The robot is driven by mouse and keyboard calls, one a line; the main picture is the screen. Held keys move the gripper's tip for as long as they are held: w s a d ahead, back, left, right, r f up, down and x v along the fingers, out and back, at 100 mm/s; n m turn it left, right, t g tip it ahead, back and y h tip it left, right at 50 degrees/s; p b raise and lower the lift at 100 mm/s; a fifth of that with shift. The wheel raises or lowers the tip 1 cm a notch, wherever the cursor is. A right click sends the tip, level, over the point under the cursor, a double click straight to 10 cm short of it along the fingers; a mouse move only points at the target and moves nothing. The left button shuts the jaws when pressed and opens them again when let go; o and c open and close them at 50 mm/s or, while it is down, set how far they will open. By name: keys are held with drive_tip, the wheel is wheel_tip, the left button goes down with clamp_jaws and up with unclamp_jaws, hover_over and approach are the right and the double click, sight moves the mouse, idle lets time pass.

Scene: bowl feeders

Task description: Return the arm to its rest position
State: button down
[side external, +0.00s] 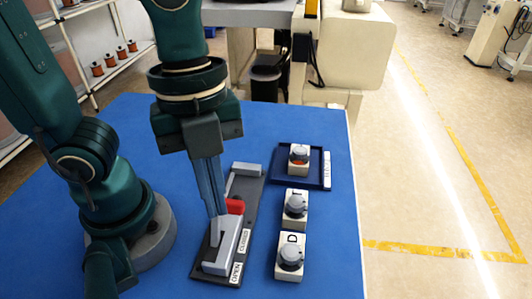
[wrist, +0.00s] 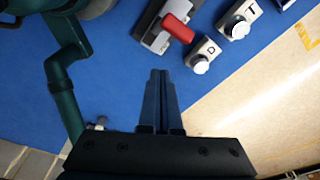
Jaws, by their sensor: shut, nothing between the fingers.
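My gripper (side external: 216,212) is shut and empty, pointing down above the blue table near the grey slide fixture. Its closed fingers (wrist: 161,76) also show in the wrist view, over bare blue surface. The slide fixture (side external: 212,270) has a dark base, a grey bar and a red handle (side external: 235,206). Its labels read OPEN and CLOSED. The red handle also shows in the wrist view (wrist: 177,28), ahead of the fingers and apart from them. In the side view the fingers overlap the fixture's left side; I cannot tell the exact gap there.
White blocks with grey knobs, marked D (side external: 290,257) and T (side external: 294,209), stand right of the fixture. Another knobbed block sits in a dark blue tray (side external: 314,183) behind them. The table (side external: 334,262) is clear along its front right. A shelf (side external: 100,60) stands at back left.

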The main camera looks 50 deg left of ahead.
drive_tip(key=shift+r, duration=0.45)
drive_tip(key=a+n, duration=0.1)
drive_tip(key=w+a+n+t, duration=0.1)
drive_tip(key=n, duration=0.1)
drive_tip(key=w+a+r+n+t, duration=0.1)
drive_tip(key=a, duration=0.1)
drive_tip(key=shift+n, duration=0.3)
drive_tip(key=w+a+n+t+y, duration=0.1)
drive_tip(key=a+n+t, duration=0.1)
drive_tip(key=n, duration=0.6)
drive_tip(key=w+a+n+t, duration=0.1)
drive_tip(key=a+n+t, duration=0.1)
drive_tip(key=n, duration=0.6)
drive_tip(key=shift+w+a+f+y, duration=0.25)
drive_tip(key=shift+a+y, duration=0.15)
drive_tip(key=shift+a, duration=0.4)
